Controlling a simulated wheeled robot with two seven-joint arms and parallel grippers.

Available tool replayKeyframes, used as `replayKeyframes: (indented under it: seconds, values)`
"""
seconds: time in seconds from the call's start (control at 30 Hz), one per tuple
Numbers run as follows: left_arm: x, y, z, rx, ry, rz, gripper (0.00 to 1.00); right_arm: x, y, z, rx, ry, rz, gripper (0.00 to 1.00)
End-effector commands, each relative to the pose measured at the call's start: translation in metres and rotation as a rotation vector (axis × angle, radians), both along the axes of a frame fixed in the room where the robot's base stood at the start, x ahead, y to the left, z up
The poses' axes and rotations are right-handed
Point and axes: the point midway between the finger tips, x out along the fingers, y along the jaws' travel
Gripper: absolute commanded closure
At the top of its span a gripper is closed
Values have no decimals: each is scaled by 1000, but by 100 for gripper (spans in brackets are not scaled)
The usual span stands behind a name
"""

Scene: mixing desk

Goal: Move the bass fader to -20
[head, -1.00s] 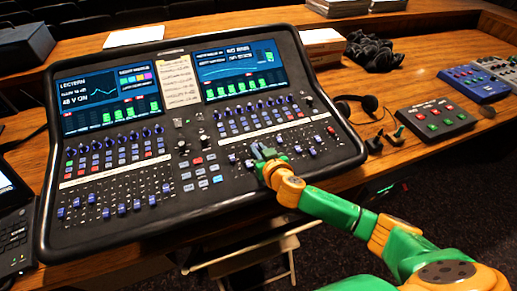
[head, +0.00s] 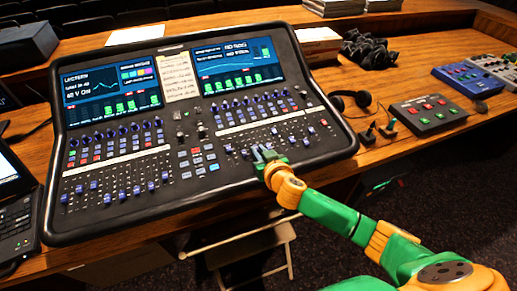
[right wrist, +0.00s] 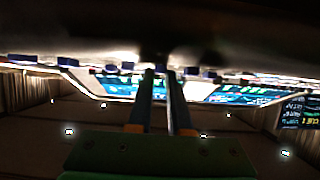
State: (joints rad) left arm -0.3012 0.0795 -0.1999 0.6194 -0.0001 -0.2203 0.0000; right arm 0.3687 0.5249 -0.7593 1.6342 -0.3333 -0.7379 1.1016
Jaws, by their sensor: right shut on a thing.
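The mixing desk (head: 205,206) is a black console with two screens, rows of knobs and two banks of faders. My right gripper (head: 262,154) is at the right-hand fader bank, with its fingertips down at the fader caps. It is shut on a small fader cap, which the fingers hide. I cannot read which channel it is or the scale beside it. In the right wrist view the two blue-grey fingers (right wrist: 161,80) are close together and reach to the dark panel, with fader caps (right wrist: 110,69) on both sides. My left gripper is not in view.
Neighbouring fader caps (head: 300,138) stand close to the right fingers. A paper sheet (head: 177,77) lies between the screens. A laptop (head: 14,205) is at the left, headphones (head: 352,100) and a small button box (head: 428,116) at the right. A folding chair (head: 245,248) stands in front.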

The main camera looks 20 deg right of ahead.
Motion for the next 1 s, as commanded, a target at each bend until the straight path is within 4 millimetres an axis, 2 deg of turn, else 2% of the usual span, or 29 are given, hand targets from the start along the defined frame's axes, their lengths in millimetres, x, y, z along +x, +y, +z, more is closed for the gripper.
replayKeyframes:
  seconds: [0.17,0.2,0.3,0.67,1.0]
  values:
    - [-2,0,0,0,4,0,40,2,0,4,-1,-10,0,100]
    - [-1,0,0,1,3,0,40,2,0,5,-1,-11,1,80]
    - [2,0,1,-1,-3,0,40,2,0,4,-1,-11,1,53]
    - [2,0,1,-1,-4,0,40,-1,0,5,-1,-10,2,51]
    - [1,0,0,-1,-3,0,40,-48,-2,23,0,-11,2,51]
